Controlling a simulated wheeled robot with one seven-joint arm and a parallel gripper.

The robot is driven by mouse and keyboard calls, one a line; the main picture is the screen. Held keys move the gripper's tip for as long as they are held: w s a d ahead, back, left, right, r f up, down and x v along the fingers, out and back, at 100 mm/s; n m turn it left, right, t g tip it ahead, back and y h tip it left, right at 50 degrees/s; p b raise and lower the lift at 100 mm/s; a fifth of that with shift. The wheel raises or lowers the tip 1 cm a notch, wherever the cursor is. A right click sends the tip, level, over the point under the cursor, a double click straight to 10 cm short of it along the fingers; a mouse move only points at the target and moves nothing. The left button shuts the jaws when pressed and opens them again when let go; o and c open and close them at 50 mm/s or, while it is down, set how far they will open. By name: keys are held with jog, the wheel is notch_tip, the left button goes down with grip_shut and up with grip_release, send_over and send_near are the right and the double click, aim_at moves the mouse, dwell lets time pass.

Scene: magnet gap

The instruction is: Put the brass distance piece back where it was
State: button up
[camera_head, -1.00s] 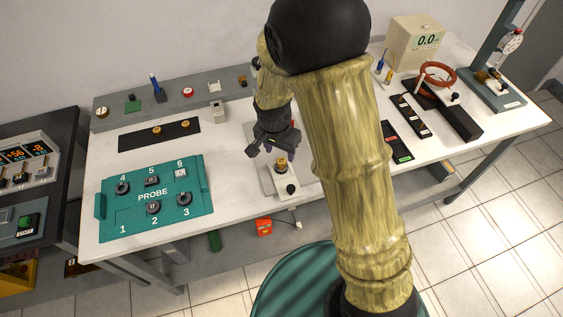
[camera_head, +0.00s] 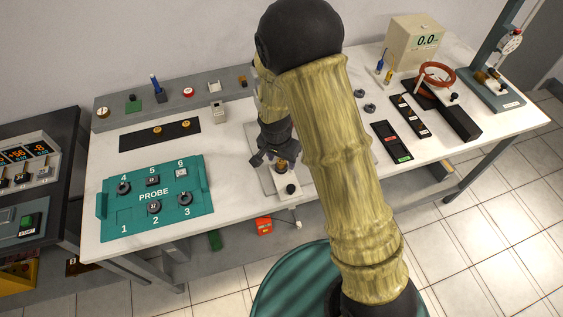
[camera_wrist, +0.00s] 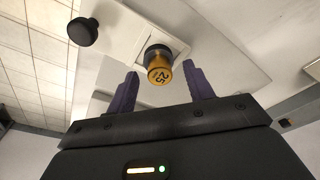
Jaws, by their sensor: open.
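A brass piece marked "25" (camera_wrist: 160,74) shows in the wrist view with a dark round part behind it, over a white plate (camera_wrist: 215,35). In the head view this brass piece (camera_head: 282,168) is partly hidden by my gripper (camera_head: 272,158), at the white fixture (camera_head: 291,180) near the table's front edge. In the wrist view my gripper (camera_wrist: 160,80) is open, with one purple finger on each side of the brass piece and visible gaps to both. I cannot tell how far the fingertips reach along it. Two similar brass pieces (camera_head: 157,130) (camera_head: 186,125) stand on a black strip.
A black knob (camera_head: 291,189) stands at the fixture's front and also shows in the wrist view (camera_wrist: 83,31). The teal PROBE panel (camera_head: 153,222) lies to the left. A grey shelf (camera_head: 125,113) runs along the back. Dark trays (camera_head: 392,142) lie right of my arm.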

aim_at(281, 161)
grip_shut()
jog(key=shift+r, duration=0.15)
notch_tip(281, 161, up, 10)
dwell(0.7)
dwell(0.3)
